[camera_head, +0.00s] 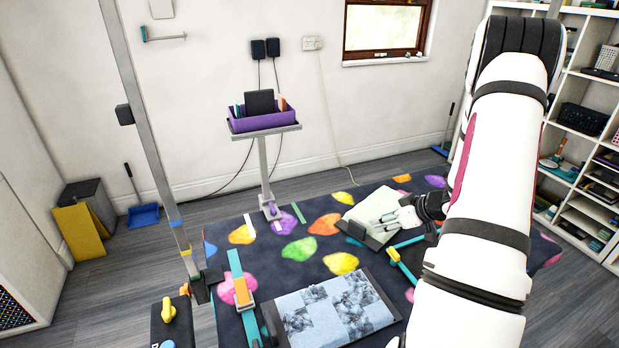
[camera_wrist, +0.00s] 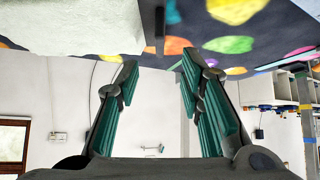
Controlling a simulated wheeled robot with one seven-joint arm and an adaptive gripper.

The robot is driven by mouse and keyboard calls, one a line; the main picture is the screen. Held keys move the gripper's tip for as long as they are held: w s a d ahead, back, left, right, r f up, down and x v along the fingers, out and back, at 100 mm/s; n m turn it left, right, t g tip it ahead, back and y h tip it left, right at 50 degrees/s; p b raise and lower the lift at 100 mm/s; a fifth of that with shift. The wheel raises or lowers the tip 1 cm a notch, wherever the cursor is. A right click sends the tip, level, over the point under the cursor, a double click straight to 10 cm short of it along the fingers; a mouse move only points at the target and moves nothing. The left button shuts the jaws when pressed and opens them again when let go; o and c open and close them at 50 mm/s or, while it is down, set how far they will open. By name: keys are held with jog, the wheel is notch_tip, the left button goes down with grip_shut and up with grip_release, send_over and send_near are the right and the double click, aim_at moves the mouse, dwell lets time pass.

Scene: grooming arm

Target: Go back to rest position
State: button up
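My gripper (camera_head: 384,222) is at the end of my white arm, which comes in from the right in the head view. It is in front of or over a pale slanted pad (camera_head: 364,212) on the patterned mat; the exact gap cannot be told. In the wrist view my gripper (camera_wrist: 158,65) shows two green-lined fingers spread apart, with nothing between them. A pale surface (camera_wrist: 70,28) fills the upper left of that view, beside the left finger.
A blue-grey textured panel (camera_head: 332,314) lies at the front of the dark mat (camera_head: 300,262). A purple bin (camera_head: 262,121) stands on a post behind. A tall metal post (camera_head: 150,130) rises at left, near an orange block (camera_head: 241,289). Shelves (camera_head: 585,150) stand at right.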

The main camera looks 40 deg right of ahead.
jog(key=w+a+r+h, duration=0.1)
jog(key=w+r+h, duration=0.4)
jog(key=r, duration=0.8)
jog(key=a+r+m+g+h, duration=0.2)
jog(key=a+r, duration=0.7)
jog(key=r, duration=0.3)
jog(key=s+a+r+g+y, duration=0.1)
jog(key=s+a+r+y, duration=0.1)
jog(key=s+a, duration=0.8)
jog(key=s+a+r+g+y, duration=0.1)
jog(key=s+a+r+y, duration=0.1)
jog(key=s+a, duration=0.9)
jog(key=a+y, duration=0.1)
jog(key=a, duration=0.6)
jog(key=shift+y, duration=0.4)
jog(key=shift+w+r, duration=0.1)
